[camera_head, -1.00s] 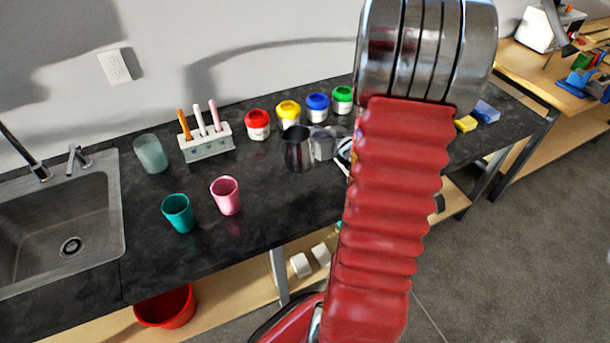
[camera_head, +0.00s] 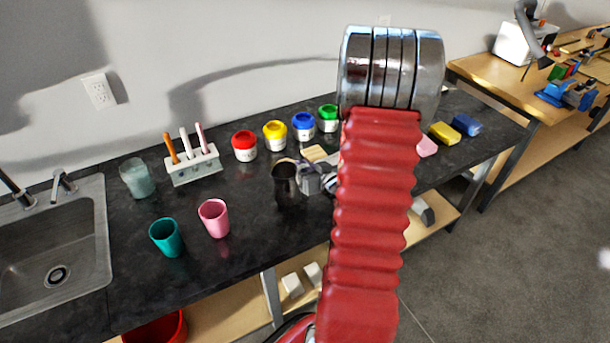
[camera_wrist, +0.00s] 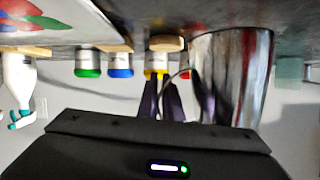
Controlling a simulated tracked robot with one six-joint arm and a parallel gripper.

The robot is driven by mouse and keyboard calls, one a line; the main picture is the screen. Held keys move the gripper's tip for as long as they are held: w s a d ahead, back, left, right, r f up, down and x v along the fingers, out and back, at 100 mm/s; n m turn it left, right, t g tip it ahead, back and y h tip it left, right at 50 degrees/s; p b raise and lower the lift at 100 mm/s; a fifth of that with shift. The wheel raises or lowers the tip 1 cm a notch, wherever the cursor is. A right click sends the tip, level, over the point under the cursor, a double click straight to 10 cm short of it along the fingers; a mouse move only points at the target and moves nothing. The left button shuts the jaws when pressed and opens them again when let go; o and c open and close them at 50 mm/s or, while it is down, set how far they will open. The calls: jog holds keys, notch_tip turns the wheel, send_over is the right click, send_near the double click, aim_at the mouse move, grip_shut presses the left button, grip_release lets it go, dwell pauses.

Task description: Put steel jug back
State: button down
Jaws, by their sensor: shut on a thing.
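The steel jug (camera_head: 285,184) is a dark, shiny metal vessel, upright over the black counter in front of the paint jars. My gripper (camera_head: 316,180) is to its right, partly hidden by my red-sleeved arm. In the wrist view, which is upside down, the dark fingers (camera_wrist: 165,101) are closed at the handle beside the jug (camera_wrist: 232,78). The jug's base is at or very near the counter; I cannot tell if it touches.
Red (camera_head: 244,147), yellow (camera_head: 275,136), blue (camera_head: 303,127) and green (camera_head: 328,119) jars line the back. A pink cup (camera_head: 214,218) and teal cup (camera_head: 167,238) stand left. Sponges (camera_head: 444,133) lie right, a sink (camera_head: 95,265) far left. Bare counter lies in front of the jug.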

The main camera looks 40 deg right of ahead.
jog(key=shift+f, duration=2)
jog(key=c, duration=1.9)
grip_release()
jog(key=shift+s, duration=0.1)
